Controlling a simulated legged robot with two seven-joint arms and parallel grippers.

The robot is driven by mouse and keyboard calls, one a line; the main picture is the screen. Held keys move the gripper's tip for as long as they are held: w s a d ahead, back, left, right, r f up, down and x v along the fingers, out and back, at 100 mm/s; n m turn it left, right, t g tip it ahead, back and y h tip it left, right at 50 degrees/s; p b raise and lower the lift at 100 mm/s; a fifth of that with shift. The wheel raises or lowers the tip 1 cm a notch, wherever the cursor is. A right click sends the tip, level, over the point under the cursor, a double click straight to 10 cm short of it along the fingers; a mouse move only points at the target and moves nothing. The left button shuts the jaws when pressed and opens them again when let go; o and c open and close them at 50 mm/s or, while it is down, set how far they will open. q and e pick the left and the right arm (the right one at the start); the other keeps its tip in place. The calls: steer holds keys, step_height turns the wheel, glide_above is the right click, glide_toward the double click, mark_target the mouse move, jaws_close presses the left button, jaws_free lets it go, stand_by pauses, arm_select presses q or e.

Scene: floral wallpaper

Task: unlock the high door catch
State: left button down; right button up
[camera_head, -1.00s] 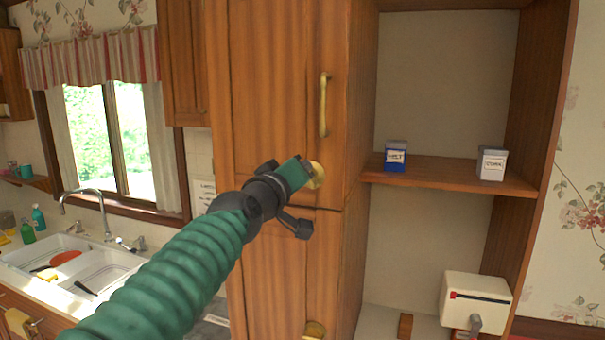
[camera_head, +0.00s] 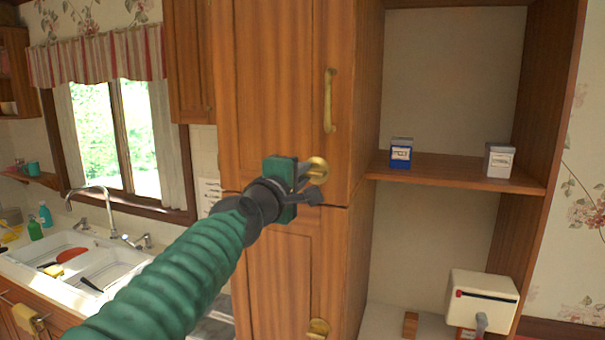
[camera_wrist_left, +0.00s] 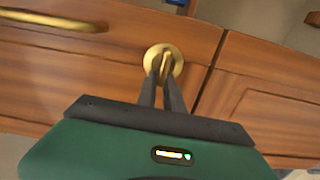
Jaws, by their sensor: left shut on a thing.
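The high door catch (camera_head: 318,168) is a round brass plate with a small raised turn piece, low on the tall upper wooden cabinet door (camera_head: 270,90). My left gripper (camera_head: 312,177) reaches it from the left, its dark fingers shut on the turn piece. In the left wrist view the catch (camera_wrist_left: 163,62) shows at top centre, with the fingertips (camera_wrist_left: 164,75) pinching its turn piece. The fingers hide part of the catch. The upper door looks closed. My right gripper is not in view.
A brass handle (camera_head: 329,100) stands above the catch. A second brass catch (camera_head: 317,328) is on the lower door. Open shelves on the right hold a blue box (camera_head: 401,154) and a white box (camera_head: 498,161). A sink (camera_head: 75,265) is at left.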

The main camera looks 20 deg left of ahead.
arm_select(q)
steer(key=shift+f+n, duration=0.3)
steer(key=shift+n, duration=0.2)
steer(key=shift+f, duration=0.1)
steer(key=c, duration=1.5)
jaws_free()
steer(key=shift+o, duration=0.2)
steer(key=shift+w+a, duration=0.1)
steer(key=shift+w, duration=0.05)
steer(key=s+b, duration=1.2)
steer(key=s, duration=0.4)
steer(key=shift+s+a, duration=0.3)
steer(key=shift+s, duration=0.1)
